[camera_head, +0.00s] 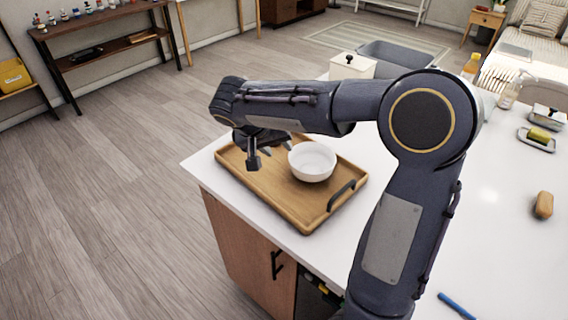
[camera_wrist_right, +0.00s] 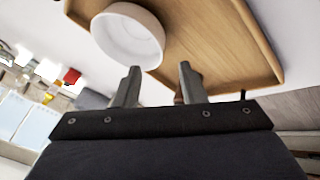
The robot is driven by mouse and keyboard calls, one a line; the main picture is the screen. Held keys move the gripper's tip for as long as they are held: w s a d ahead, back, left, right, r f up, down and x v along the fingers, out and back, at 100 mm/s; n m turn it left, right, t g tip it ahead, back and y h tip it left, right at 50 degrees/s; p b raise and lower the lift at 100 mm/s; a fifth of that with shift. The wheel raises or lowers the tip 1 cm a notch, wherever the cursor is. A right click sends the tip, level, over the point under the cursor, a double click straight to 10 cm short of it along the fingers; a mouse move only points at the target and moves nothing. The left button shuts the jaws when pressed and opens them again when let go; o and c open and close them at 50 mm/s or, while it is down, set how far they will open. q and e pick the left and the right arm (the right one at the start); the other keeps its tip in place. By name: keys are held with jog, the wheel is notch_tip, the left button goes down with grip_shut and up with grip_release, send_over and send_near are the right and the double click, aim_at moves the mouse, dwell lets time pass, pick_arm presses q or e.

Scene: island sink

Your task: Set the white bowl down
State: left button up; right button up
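The white bowl (camera_head: 312,163) sits upright on the wooden tray (camera_head: 318,218), toward the tray's right side. My right gripper (camera_head: 270,155) is over the tray, just left of the bowl, with its fingers apart. In the right wrist view the bowl (camera_wrist_right: 128,36) lies ahead and to the left of the open fingers (camera_wrist_right: 158,72). The left fingertip is close to the bowl's edge; I cannot tell whether it touches. My left gripper is in neither view.
The tray lies near the left corner of the white counter (camera_head: 480,225). Behind my right arm are a white lidded box (camera_head: 352,66) and a grey sink basin (camera_head: 395,54). A brown sponge or brush (camera_head: 543,205), a blue pen-like item (camera_head: 456,305) and bottles (camera_head: 471,67) are at right.

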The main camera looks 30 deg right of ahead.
jog(key=s+a+f+n+t+y, duration=0.1)
jog(key=s+a+y, duration=0.4)
jog(key=s, duration=0.6)
jog(key=s+a+f+n+t+y, duration=0.2)
jog(key=s+a+n+y, duration=0.1)
jog(key=s, duration=0.9)
jog(key=shift+s+a+f+t+y, duration=0.2)
jog(key=shift+a+t+y, duration=0.1)
jog(key=shift+a+y, duration=0.7)
